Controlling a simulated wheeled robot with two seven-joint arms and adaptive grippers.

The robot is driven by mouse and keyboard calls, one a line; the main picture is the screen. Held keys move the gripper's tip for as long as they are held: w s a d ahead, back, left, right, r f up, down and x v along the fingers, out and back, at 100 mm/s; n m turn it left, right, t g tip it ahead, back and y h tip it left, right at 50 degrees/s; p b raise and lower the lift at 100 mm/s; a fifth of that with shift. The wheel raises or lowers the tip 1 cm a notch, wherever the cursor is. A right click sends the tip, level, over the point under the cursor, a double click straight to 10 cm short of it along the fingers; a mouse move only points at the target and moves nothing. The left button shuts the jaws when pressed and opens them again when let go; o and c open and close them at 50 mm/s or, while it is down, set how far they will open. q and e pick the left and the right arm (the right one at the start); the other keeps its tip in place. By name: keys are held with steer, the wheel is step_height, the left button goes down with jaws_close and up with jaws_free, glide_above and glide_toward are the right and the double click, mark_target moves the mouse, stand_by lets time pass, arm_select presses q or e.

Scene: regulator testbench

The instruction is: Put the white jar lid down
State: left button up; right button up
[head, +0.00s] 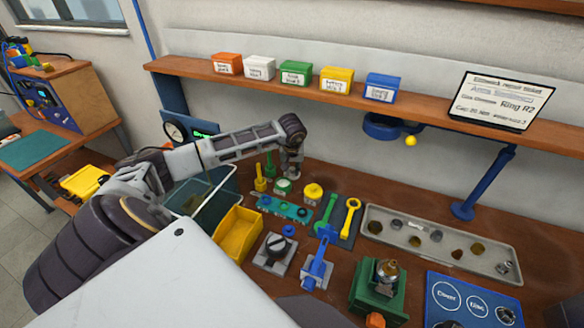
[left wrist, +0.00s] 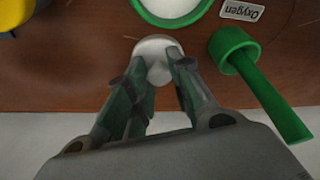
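The white jar lid (left wrist: 153,50) is a small pale disc, seen between my left fingertips in the left wrist view. My left gripper (left wrist: 157,62) has a fingertip at each side of it and looks shut on it. Beyond it is a round green-rimmed jar with a white inside (left wrist: 172,8), partly cut off by the frame edge. In the head view my left gripper (head: 290,172) points down over the back of the bench, close to the green-and-white jar (head: 283,186). The lid is not clear there. My right gripper is not in view.
A green handled tool (left wrist: 242,55) and an Oxygen label (left wrist: 242,11) lie near the lid. In the head view, a yellow bin (head: 238,234), a yellow-capped item (head: 313,193), a teal strip (head: 283,207) and a long grey tray (head: 440,245) crowd the bench. A shelf (head: 330,89) overhangs the back.

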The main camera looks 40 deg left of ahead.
arm_select(q)
steer(key=o, duration=0.3)
steer(key=shift+o, duration=0.2)
steer(key=shift+r, duration=0.2)
steer(key=v, duration=1.2)
steer(key=shift+b, duration=0.45)
steer(key=shift+s+f, duration=0.1)
steer(key=shift+f, duration=0.05)
